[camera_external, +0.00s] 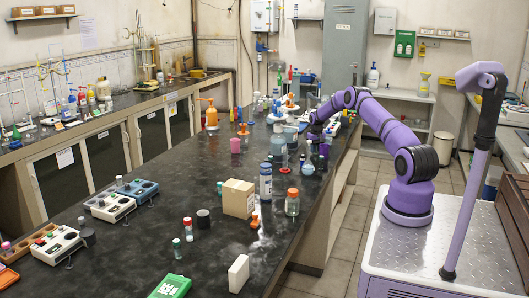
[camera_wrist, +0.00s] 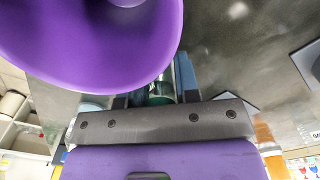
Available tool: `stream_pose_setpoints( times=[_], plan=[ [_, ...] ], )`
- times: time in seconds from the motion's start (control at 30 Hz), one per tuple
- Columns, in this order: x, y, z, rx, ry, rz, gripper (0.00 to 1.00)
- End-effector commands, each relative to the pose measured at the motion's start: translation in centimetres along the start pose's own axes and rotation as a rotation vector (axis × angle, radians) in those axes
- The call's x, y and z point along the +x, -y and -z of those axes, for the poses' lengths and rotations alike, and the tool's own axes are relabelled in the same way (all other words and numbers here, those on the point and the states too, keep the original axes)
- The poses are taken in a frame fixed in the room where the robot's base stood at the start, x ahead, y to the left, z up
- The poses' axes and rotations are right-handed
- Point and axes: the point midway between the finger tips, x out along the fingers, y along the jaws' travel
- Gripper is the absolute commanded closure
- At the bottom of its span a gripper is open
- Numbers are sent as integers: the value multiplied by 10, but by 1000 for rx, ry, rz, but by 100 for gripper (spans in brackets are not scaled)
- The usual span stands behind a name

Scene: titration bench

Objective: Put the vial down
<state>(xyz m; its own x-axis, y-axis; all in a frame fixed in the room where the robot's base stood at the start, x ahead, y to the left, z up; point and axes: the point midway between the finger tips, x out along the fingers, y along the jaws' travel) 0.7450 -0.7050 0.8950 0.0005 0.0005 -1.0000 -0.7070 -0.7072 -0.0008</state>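My gripper (camera_wrist: 160,88) shows in the wrist view, partly covered by a purple part of my arm. A vial (camera_wrist: 161,90) with clear glass and a dark green part sits between its two fingers, which appear closed against it. Most of the vial is hidden, and whether it touches a surface below cannot be told. In the external view my gripper (camera_external: 317,122) is small, at the far right part of the dark bench (camera_external: 130,240), among bottles. The vial cannot be made out there.
Near my gripper stand a large grey-green bottle (camera_external: 279,148), a pink cup (camera_external: 235,145) and other glassware. Closer are a blue-white bottle (camera_external: 265,182), an orange-capped jar (camera_external: 292,203) and a cardboard box (camera_external: 238,198). Bare bench lies left of the pink cup.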

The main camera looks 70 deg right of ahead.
Motion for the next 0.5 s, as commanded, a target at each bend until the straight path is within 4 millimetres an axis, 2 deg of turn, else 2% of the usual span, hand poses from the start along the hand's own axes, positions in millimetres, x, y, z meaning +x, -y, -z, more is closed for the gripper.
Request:
stream_pose_setpoints(
  times=[0.03, 0.07, 0.1, 0.37, 0.5],
  plan=[
    [-1, 0, 0, 0, -1, 0, 58],
    [-1, 0, 0, 0, 0, 0, 51],
    [-1, 0, 0, 0, 0, 0, 49],
    [-2, 0, 0, 0, 0, 0, 49],
    [-12, 0, 1, 0, -2, -1, 49]
  ],
)
